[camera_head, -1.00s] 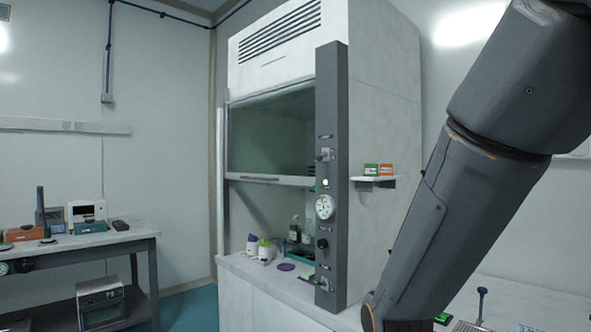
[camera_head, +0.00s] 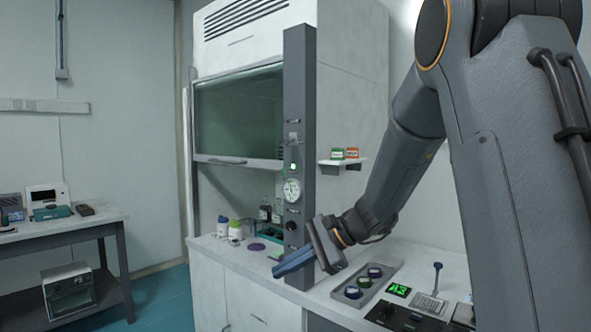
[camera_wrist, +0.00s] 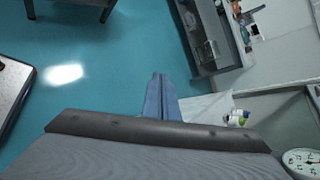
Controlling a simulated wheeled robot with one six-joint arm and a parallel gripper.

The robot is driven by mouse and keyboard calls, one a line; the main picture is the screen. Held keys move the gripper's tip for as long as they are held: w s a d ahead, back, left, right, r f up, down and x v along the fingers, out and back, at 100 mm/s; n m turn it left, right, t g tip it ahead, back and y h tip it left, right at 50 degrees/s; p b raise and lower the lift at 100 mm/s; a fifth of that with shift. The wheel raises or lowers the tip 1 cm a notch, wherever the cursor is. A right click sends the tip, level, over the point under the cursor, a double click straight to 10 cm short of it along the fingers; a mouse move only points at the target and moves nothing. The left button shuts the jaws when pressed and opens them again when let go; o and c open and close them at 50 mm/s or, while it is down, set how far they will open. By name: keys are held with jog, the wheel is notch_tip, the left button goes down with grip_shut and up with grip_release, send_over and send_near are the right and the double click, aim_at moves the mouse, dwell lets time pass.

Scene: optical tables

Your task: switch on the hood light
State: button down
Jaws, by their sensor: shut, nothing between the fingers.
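The fume hood (camera_head: 352,75) stands in the middle of the head view, its glass sash (camera_head: 240,115) partly raised and its inside dim. A dark grey control post (camera_head: 300,80) runs up its front right edge. The post carries a switch-like fitting (camera_head: 293,137), a small lit green square (camera_head: 293,166), a round white gauge (camera_head: 292,190) and a black knob (camera_head: 291,226). Labels are too small to read. My gripper (camera_head: 278,270) is shut and empty, low in front of the post. Its blue fingers (camera_wrist: 160,95) point ahead in the wrist view, with the gauge (camera_wrist: 302,163) at lower right.
Bottles (camera_head: 236,229) and a purple disc (camera_head: 256,247) stand on the hood's worktop. A small shelf (camera_head: 343,165) with two boxes juts from the hood's side. A tray of round pieces (camera_head: 366,284) and instruments lie on the right bench. A left table (camera_head: 60,229) stands apart across open floor.

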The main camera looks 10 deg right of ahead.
jog(key=w+d+r+m+t+y+p, duration=0.1)
jog(key=w+d+r+m+t+y, duration=0.3)
jog(key=w+r, duration=0.65)
jog(key=m+t, duration=0.3)
jog(key=t, duration=0.3)
send_near(295, 153)
jog(key=s, duration=0.4)
jog(key=shift+w+a+r+p, duration=0.1)
jog(key=shift+w+a+p, duration=0.05)
jog(key=shift+a+p, duration=0.35)
jog(key=p+x, duration=0.3)
jog(key=x, duration=0.7)
jog(key=shift+r+p, duration=0.15)
jog(key=shift+p, duration=0.25)
jog(key=shift+d, duration=0.1)
jog(key=shift+a+m+t, duration=0.2)
jog(key=shift+m+t, duration=0.2)
